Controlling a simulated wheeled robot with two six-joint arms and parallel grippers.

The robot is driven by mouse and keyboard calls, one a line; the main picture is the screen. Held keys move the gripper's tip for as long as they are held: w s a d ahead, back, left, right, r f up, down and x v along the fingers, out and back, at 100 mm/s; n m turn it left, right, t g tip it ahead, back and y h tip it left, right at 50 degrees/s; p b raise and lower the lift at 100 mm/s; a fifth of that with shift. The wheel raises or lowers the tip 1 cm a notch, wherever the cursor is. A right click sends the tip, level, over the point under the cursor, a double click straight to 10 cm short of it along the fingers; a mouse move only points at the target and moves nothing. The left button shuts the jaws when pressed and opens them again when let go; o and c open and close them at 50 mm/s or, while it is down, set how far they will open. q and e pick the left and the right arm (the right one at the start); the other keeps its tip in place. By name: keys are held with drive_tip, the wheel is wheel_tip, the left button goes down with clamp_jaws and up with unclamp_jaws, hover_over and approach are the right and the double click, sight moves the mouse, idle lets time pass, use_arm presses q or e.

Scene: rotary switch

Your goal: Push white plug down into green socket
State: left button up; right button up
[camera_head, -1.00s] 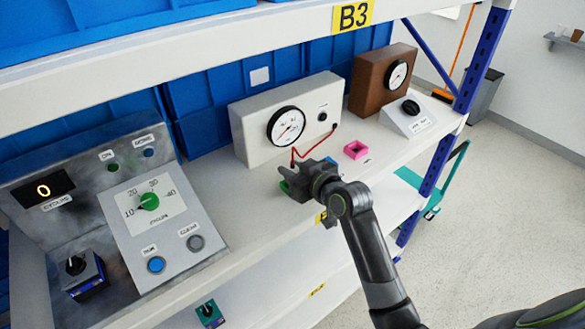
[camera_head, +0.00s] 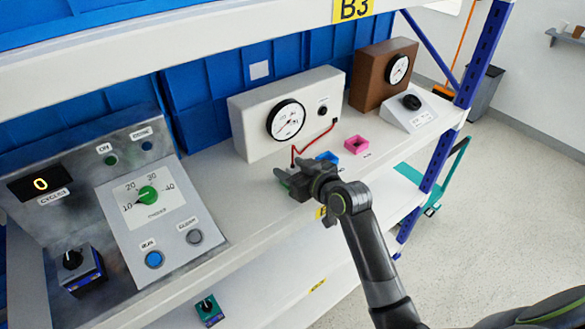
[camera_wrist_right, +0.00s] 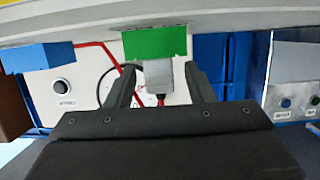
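My right gripper (camera_head: 281,179) is low over the shelf, in front of the white gauge box. In the right wrist view its two fingers (camera_wrist_right: 160,78) stand on either side of the white plug (camera_wrist_right: 158,75), with a narrow gap at each side. The plug's edge meets the green socket (camera_wrist_right: 155,43), touching or very close; how deep it sits cannot be told. A red cable (camera_wrist_right: 160,98) runs from the plug. In the head view the gripper hides the plug and most of the socket. My left gripper is not in view.
The white gauge box (camera_head: 245,128) stands behind the gripper. A blue socket (camera_head: 327,157) and a pink socket (camera_head: 355,144) lie to its right. A grey control panel (camera_head: 90,185) stands at the left. Bare shelf (camera_head: 240,205) lies between panel and gripper.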

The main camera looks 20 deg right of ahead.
drive_tip(key=b+v, duration=0.2)
drive_tip(key=v, duration=1.5)
drive_tip(key=shift+s, duration=0.2)
drive_tip(key=shift+d+r, duration=0.1)
